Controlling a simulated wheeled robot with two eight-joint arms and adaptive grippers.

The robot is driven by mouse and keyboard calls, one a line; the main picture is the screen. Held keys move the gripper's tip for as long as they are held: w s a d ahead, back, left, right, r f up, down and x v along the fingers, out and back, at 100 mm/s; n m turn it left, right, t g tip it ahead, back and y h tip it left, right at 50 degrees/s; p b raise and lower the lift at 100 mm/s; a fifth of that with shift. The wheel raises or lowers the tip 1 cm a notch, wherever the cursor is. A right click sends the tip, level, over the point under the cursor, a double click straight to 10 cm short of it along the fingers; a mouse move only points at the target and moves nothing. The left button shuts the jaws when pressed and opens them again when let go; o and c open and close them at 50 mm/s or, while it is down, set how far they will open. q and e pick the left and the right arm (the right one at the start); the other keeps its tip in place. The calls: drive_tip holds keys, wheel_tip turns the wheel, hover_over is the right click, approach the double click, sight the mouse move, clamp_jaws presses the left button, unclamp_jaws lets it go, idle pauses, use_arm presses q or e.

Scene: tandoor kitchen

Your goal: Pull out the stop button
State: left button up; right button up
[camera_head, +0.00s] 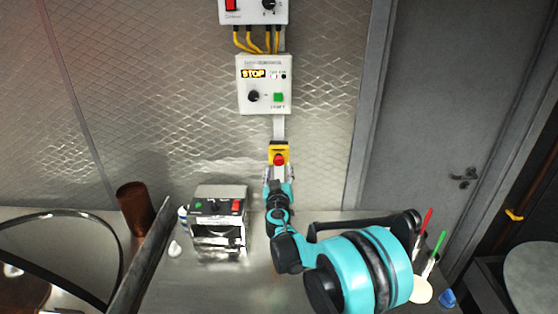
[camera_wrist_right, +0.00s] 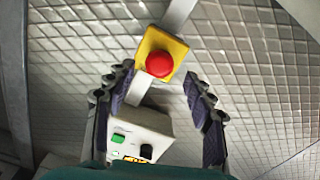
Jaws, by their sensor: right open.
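The stop button is a red mushroom knob (camera_head: 279,160) on a yellow box (camera_head: 279,147), fixed to the metal wall below the control panels. In the right wrist view the red knob (camera_wrist_right: 159,64) sits on its yellow box (camera_wrist_right: 163,45), beyond and between the fingertips. My right gripper (camera_head: 279,174) is just below the button in the head view. Its two fingers stand apart in the wrist view (camera_wrist_right: 160,82), with nothing between them; I see no contact with the knob. My left gripper is not in view.
A white control box with a lit STOP sign (camera_head: 265,101) hangs above the button, with another panel (camera_head: 253,12) higher up. A small black-and-white machine (camera_head: 219,222) stands on the metal counter left of my right arm. A brown cup (camera_head: 135,207) stands farther left.

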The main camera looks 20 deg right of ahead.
sight(279, 162)
drive_tip(key=x, duration=0.5)
drive_tip(key=shift+w+d, duration=0.1)
drive_tip(key=shift+w, duration=0.25)
